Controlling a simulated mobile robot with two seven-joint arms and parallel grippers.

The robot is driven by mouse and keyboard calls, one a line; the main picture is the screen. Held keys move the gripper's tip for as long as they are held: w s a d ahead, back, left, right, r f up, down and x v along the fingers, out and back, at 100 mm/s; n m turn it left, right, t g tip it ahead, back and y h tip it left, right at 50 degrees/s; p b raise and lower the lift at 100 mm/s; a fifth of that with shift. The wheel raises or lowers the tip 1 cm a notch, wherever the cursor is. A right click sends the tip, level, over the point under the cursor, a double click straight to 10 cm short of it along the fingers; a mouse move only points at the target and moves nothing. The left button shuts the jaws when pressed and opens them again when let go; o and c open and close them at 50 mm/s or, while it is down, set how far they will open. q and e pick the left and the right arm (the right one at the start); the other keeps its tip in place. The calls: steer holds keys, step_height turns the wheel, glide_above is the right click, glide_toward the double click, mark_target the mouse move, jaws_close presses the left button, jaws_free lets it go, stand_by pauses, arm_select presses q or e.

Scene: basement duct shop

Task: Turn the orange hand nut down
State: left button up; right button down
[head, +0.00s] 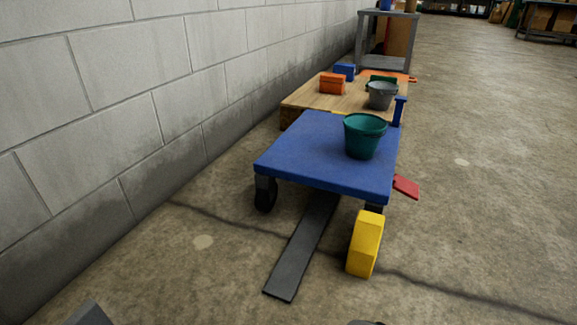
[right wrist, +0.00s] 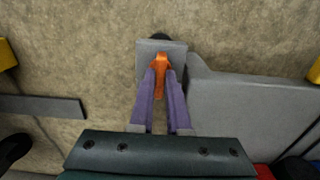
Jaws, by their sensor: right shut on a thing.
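The orange hand nut (right wrist: 161,61) shows in the right wrist view, on a small grey block-like part (right wrist: 145,58). My right gripper (right wrist: 161,76), with purple fingers, is shut on the nut from both sides. The fingertips hide part of the nut's sides, and its thread cannot be seen. The head view shows neither the nut nor my right gripper. My left gripper is not in view.
In the right wrist view a wide grey body (right wrist: 250,103) adjoins on the right. In the head view a blue cart (head: 300,152) carries a teal bucket (head: 363,138). Floor at right is mostly clear.

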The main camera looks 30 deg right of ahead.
steer(key=c, duration=0.9)
jaws_free()
step_height(320, 180, up, 10)
steer(key=p, duration=0.9)
